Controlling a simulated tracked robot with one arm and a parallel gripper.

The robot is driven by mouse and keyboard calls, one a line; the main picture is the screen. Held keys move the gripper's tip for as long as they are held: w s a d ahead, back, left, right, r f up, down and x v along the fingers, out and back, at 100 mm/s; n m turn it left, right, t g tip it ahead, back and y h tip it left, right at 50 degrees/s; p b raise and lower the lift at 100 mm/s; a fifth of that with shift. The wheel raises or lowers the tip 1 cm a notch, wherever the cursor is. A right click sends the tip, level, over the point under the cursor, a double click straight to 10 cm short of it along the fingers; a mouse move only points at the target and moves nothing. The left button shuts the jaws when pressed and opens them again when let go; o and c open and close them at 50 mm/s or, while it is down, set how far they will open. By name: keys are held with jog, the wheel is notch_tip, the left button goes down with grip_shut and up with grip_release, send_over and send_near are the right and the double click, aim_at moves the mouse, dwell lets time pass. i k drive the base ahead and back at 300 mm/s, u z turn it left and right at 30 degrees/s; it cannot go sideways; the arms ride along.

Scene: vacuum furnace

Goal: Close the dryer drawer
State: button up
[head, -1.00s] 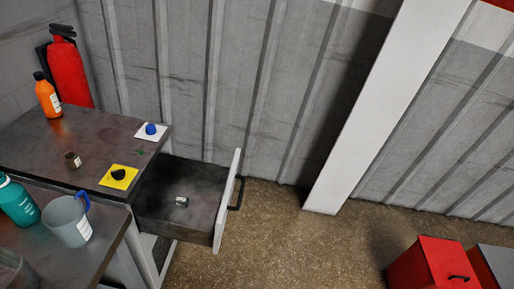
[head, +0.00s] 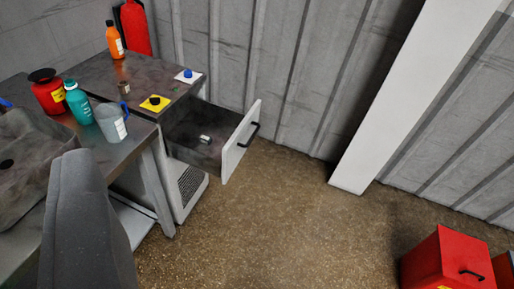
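The dryer drawer (head: 241,140) is pulled out from the right side of the dryer cabinet (head: 188,190). Its white front panel carries a dark handle (head: 249,134) that faces right, toward open floor. A small metallic item (head: 205,138) lies inside the drawer on its dark bottom. The cabinet top bears a blue knob on a white plate (head: 187,75) and a black knob on a yellow plate (head: 155,103). My gripper is not in view.
A bench with a teal bottle (head: 78,103), a jug (head: 111,122) and a red container (head: 47,92) stands at left. A red box (head: 447,258) sits at lower right. The floor right of the drawer is clear.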

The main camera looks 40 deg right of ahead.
aim_at(210, 128)
jog(key=z, duration=0.75)
jog(key=i, duration=1.05)
jog(key=z, duration=1.65)
jog(key=k, duration=0.8)
jog(key=u, duration=0.95)
